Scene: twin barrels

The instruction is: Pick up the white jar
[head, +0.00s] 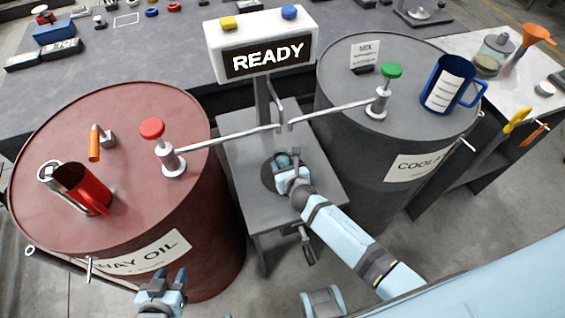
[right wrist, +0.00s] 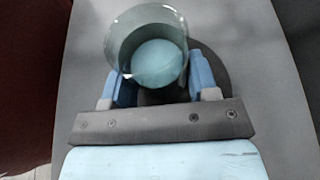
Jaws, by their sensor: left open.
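A clear glass jar (right wrist: 146,45) with a pale blue round inside stands between the fingers of my right gripper (right wrist: 155,88) in the right wrist view. In the head view it shows as a small bluish glass (head: 284,160) on the grey stand, mostly hidden by my right gripper (head: 289,172). The fingers lie on both sides of the jar; whether both press on it I cannot tell. I see no plainly white jar. My left gripper (head: 166,281) is open and empty, low in front of the red barrel.
The grey stand (head: 250,160) is between a red barrel (head: 120,115) and a dark grey barrel (head: 345,140). A READY sign (head: 265,58) and tap arms rise above it. A red mug (head: 84,186) and a blue mug (head: 440,85) sit on the barrels. Another glass jar (head: 489,60) stands at right.

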